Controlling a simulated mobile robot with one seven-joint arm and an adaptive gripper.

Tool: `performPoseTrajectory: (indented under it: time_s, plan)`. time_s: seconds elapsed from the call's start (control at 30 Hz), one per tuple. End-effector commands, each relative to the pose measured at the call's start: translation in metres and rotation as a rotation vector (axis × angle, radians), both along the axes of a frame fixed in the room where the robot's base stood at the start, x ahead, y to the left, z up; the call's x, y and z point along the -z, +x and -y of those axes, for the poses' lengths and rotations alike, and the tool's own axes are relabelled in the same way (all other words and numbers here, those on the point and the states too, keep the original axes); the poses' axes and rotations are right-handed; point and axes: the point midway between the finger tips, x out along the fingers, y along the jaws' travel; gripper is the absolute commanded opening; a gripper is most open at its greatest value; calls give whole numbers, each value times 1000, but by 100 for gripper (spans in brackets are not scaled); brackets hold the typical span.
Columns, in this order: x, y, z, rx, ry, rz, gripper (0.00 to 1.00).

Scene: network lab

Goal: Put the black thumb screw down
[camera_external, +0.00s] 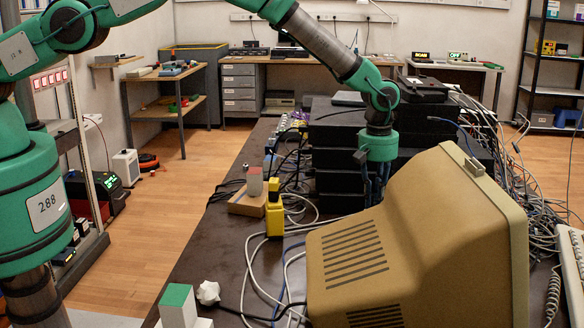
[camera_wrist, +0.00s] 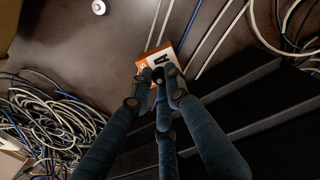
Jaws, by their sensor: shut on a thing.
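My gripper (camera_external: 374,190) hangs over the dark table behind the beige monitor, in front of a stack of black boxes. The monitor hides the space below its fingertips. In the wrist view the blue fingers of my gripper (camera_wrist: 158,82) close together on a small dark piece, the black thumb screw (camera_wrist: 158,74), mostly covered by the fingertips. I cannot tell whether the screw touches the box. The screw is not visible in the external view.
The large beige monitor (camera_external: 420,250) stands close in front. Black stacked boxes (camera_external: 340,150) stand behind, and loose cables (camera_wrist: 50,125) lie on the table. A yellow device (camera_external: 274,210) stands to the left. A small white round piece (camera_wrist: 98,7) lies on bare table (camera_wrist: 85,45).

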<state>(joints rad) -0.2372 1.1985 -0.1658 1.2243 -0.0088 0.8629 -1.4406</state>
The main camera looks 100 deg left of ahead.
Motion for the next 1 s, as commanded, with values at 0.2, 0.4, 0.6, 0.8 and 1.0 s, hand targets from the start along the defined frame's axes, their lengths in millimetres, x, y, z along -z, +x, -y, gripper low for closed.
performPoseTrajectory:
  time_s: [0.2, 0.4, 0.6, 0.8, 1.0]
  plan:
    - [11, 1, 0, 0, 0, 2, 6]
    - [11, 0, 0, 0, 0, 2, 6]
    - [14, 0, 0, 0, 0, 1, 6]
    - [13, 0, 0, 0, 0, 1, 35]
    - [13, 0, 0, 0, 0, 1, 35]
